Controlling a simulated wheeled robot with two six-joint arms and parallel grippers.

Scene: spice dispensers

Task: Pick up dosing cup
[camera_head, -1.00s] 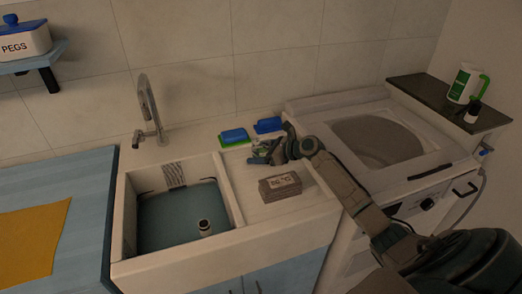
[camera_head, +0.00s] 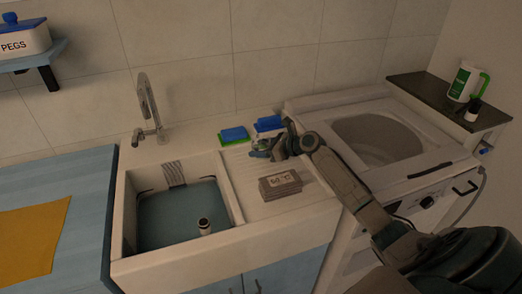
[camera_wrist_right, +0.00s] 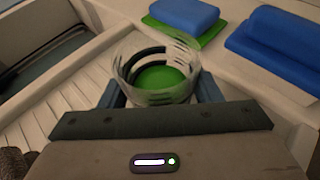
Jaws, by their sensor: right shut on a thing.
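The dosing cup is a clear, see-through cup (camera_wrist_right: 152,62) with curved dark markings, and green shows through its bottom. My right gripper (camera_wrist_right: 158,92) is shut on the cup, with one finger on each side of it. In the head view the right gripper (camera_head: 265,149) is over the ribbed drainboard beside the sink, just in front of the sponges. The cup is small and partly hidden by the gripper there. My left gripper is not in view.
The sink (camera_head: 160,218) at left holds a small dark-and-white object (camera_head: 204,226). An open-topped washer (camera_head: 372,140) stands right; a green-and-white jug (camera_head: 467,83) is on a shelf.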

